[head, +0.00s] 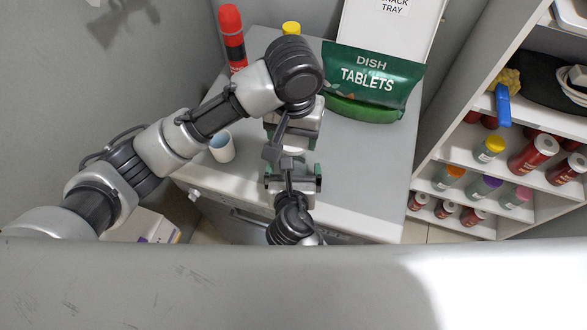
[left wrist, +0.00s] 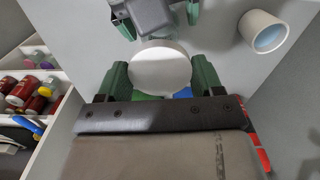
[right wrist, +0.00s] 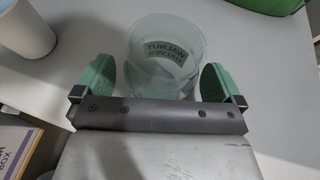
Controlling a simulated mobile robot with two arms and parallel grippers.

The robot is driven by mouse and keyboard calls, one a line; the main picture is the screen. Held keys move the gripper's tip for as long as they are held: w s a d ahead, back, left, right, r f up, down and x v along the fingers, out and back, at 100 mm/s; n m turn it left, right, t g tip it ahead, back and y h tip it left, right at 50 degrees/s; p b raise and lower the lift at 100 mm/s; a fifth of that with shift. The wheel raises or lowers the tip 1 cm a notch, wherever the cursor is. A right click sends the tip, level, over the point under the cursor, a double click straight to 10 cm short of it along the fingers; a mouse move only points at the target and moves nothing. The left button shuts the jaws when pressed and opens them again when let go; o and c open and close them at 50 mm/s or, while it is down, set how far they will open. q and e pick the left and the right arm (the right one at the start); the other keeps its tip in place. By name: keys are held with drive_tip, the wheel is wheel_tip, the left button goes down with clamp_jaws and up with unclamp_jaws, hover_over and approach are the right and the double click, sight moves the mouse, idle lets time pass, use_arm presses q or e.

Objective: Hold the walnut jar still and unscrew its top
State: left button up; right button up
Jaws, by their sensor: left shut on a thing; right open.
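My left gripper (head: 294,138) points down over the table and is shut on the round white top (left wrist: 160,68), which shows between its green fingers in the left wrist view. The walnut jar (right wrist: 165,60), clear glass with a dark label, shows in the right wrist view, upright on the table. I see no top on it there; its upper part is hard to make out. My right gripper (head: 292,178) is open, fingers on either side of the jar with small gaps. In the head view the arms mostly hide the jar.
A white cup (head: 222,147) stands left of the grippers. A red bottle (head: 232,38), a yellow-capped container (head: 291,28), a green dish tablets bag (head: 370,82) and a snack tray box (head: 392,22) stand behind. Shelves (head: 468,160) with jars are at right. The table's right front is clear.

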drive_tip(key=v, duration=1.2)
drive_tip(key=shift+d, duration=0.1)
use_arm(q)
drive_tip(key=shift+s, duration=0.1)
use_arm(e)
drive_tip(key=shift+s+f, duration=0.1)
